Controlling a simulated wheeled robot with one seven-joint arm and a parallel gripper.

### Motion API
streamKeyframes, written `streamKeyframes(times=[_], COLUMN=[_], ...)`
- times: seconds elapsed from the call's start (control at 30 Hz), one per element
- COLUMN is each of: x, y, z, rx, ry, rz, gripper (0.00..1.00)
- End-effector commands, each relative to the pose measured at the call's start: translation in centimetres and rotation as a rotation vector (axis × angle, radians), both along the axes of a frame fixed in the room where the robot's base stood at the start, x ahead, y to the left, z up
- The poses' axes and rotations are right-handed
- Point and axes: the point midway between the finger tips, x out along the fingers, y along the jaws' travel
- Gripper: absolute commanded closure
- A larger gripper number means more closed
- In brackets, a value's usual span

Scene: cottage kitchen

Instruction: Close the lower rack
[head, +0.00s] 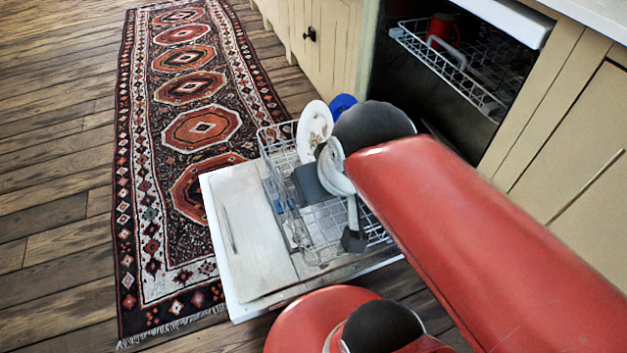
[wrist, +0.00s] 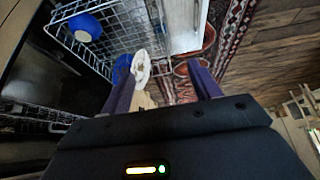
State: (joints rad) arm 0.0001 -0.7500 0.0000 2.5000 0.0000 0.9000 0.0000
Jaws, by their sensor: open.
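The lower rack (head: 320,222) is a wire basket pulled out over the lowered dishwasher door (head: 245,235). It holds a white oval plate (head: 313,125) and a blue dish (head: 342,103). In the wrist view the rack (wrist: 118,30) fills the upper left, with a blue bowl (wrist: 85,27), a white plate (wrist: 141,68) and another blue dish (wrist: 121,66) in it. My gripper (wrist: 162,72) is open, with its two fingers apart and the white plate showing between them. I cannot tell whether a finger touches the rack. My arm hides part of the rack in the head view.
The upper rack (head: 455,70) is partly out of the dark dishwasher opening and holds a red mug (head: 443,30). Cream cabinets (head: 565,150) flank the opening. A patterned rug (head: 200,130) lies on the wooden floor (head: 55,200) beyond the door, with clear room there.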

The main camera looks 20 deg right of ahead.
Motion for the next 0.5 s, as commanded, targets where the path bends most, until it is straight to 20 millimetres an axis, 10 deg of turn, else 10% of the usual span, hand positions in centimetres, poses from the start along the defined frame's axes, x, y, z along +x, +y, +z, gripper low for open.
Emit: streamKeyframes(times=[0.27, 0.5], x=[1.1, 5.7], y=[-1.1, -6.5], z=[-0.9, -5.3], rx=[-0.048, -0.288], ry=[0.052, 0.29], rz=[0.014, 0.101], gripper=[0.75, 1.0])
